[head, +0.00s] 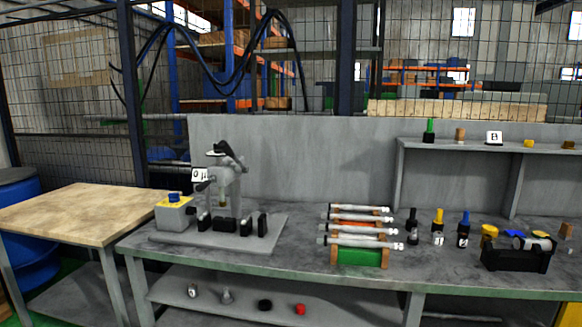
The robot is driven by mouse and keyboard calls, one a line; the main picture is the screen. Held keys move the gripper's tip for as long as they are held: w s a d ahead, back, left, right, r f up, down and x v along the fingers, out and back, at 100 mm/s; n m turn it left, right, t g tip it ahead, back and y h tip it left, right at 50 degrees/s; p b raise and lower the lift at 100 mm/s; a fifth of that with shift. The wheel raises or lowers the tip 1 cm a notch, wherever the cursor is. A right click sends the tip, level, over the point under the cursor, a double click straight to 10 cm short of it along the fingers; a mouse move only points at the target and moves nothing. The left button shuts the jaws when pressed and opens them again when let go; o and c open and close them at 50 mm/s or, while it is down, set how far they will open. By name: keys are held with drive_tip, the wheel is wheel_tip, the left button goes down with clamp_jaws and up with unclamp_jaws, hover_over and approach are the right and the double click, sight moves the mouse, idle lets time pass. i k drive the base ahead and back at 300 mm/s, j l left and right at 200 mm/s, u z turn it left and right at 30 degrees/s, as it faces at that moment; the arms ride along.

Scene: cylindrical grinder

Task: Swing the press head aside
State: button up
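A grey press (236,205) stands on a flat grey base plate (272,238) at the left end of the grey workbench. Its head (222,178) is at the top of the column, with a dark part on top and a lever or spindle pointing left. A small white tag (199,175) marked "0" shows beside the head. Several black blocks stand on the plate below the head. Whether the head sits exactly over them I cannot tell. My gripper is not in view.
A grey box with a yellow top and blue knob (174,200) stands left of the press. Right of it, a rack (359,257) holds several metal rods. Bottles and a black holder (515,258) stand farther right. A wooden table (75,212) adjoins at left.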

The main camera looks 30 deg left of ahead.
sight(218, 176)
drive_tip(key=u, duration=1.7)
drive_tip(key=i+u, duration=0.55)
drive_tip(key=i+j, duration=0.05)
drive_tip(key=i, duration=0.05)
